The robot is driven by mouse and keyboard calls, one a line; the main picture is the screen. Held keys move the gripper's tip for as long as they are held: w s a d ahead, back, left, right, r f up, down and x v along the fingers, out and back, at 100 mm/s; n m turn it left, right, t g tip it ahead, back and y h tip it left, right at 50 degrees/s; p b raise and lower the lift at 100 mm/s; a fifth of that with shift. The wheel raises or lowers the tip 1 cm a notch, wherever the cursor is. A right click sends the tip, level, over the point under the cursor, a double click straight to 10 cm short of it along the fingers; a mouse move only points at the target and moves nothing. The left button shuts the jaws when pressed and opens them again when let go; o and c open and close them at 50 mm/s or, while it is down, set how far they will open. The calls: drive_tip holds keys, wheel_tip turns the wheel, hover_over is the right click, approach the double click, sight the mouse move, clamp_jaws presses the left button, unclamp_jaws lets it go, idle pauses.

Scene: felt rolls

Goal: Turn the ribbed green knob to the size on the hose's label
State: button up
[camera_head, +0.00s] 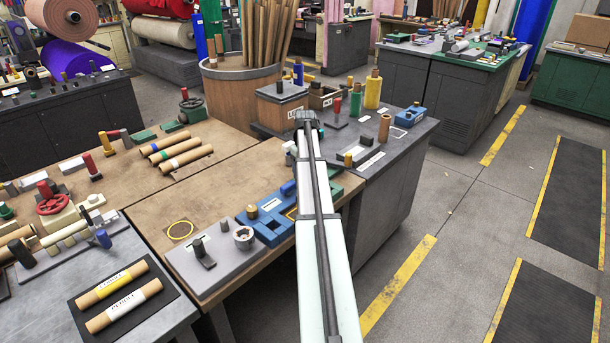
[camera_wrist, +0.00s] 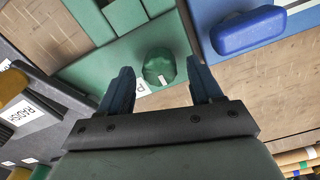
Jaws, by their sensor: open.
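The green knob (camera_wrist: 158,68) stands on a green plate (camera_wrist: 95,72) in the wrist view. It looks rounded, with faint ribs, and has a small pale mark at its near side. My gripper (camera_wrist: 161,82) is open, its two dark fingers either side of the knob with a gap to each. A white label with dark print (camera_wrist: 141,90) lies beside the knob, partly covered by the left finger. In the head view my arm hides the knob and gripper; an edge of the green plate (camera_head: 346,187) shows. I cannot pick out the hose or its label.
A blue block with a rounded handle (camera_wrist: 248,30) stands close right of the knob. A dark board (camera_wrist: 40,120) with a lettered label lies to the left. In the head view, a grey plate with black lever (camera_head: 202,252) lies left of the blue fixture (camera_head: 266,226).

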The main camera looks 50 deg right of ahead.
drive_tip(key=shift+f, duration=0.9)
drive_tip(key=shift+c, duration=0.4)
drive_tip(key=c, duration=1)
drive_tip(key=m, duration=0.4)
drive_tip(key=shift+d, duration=0.1)
drive_tip(key=shift+r+m, duration=0.1)
drive_tip(key=shift+m, duration=2.3)
